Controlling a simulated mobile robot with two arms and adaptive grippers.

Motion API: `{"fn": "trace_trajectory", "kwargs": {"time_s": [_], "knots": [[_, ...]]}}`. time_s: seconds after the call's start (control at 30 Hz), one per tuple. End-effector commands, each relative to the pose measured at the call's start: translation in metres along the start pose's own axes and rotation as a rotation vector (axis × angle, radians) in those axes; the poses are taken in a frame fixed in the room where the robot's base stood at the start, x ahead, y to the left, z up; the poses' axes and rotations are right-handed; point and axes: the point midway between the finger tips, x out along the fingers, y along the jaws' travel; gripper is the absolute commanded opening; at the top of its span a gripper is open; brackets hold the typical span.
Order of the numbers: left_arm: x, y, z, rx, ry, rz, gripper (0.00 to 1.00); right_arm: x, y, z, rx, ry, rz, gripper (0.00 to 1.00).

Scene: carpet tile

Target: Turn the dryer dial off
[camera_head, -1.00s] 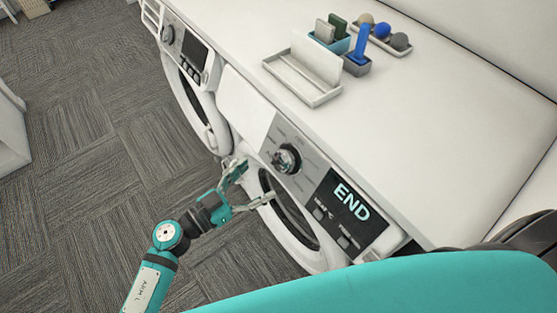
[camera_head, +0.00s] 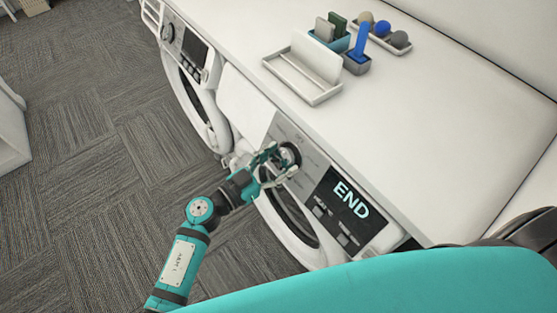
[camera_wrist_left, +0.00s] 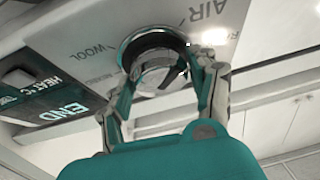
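The dryer (camera_head: 283,232) is the front machine, with a grey panel and a display (camera_head: 350,200) reading END. Its round dial (camera_head: 294,153) sits on the panel left of the display, partly covered by my fingers. In the left wrist view the dial (camera_wrist_left: 152,72) has a dark ring and a silver knob with a dark pointer, among the labels WOOL and AIR. My left gripper (camera_head: 282,162) is at the dial, fingers spread on either side of it. In the wrist view my left gripper (camera_wrist_left: 162,80) is open around the knob; I cannot tell whether it touches. My right gripper is not in view.
A second white machine (camera_head: 185,75) stands further left. The white top (camera_head: 420,120) holds a tray (camera_head: 300,85), a small blue box with a blue-handled brush (camera_head: 357,50) and a tray of balls (camera_head: 390,35). Open carpet (camera_head: 90,170) lies to the left.

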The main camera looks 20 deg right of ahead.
Motion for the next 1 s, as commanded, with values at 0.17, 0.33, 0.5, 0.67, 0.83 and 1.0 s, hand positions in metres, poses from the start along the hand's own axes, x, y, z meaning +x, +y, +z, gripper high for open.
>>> {"fn": "trace_trajectory", "kwargs": {"time_s": [0.17, 0.33, 0.5, 0.67, 0.83, 1.0], "knots": [[-0.0002, 0.0000, 0.0000, 0.000, 0.000, 0.000, 0.34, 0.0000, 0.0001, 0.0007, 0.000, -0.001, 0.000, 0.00], [-0.0003, 0.0000, 0.0001, 0.001, 0.000, 0.001, 0.25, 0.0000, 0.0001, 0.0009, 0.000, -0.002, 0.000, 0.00], [-0.0003, -0.0003, 0.0002, 0.025, 0.000, 0.013, 0.25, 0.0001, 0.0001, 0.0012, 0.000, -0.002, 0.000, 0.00], [-0.0006, -0.0016, 0.0002, 0.087, 0.003, 0.043, 0.25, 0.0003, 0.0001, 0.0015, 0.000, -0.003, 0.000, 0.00], [-0.0006, -0.0027, 0.0002, 0.198, 0.008, 0.100, 0.25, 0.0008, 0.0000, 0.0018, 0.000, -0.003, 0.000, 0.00], [-0.0007, -0.0041, 0.0004, 0.339, 0.015, 0.171, 0.25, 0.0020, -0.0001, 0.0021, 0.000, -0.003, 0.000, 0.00]]}}
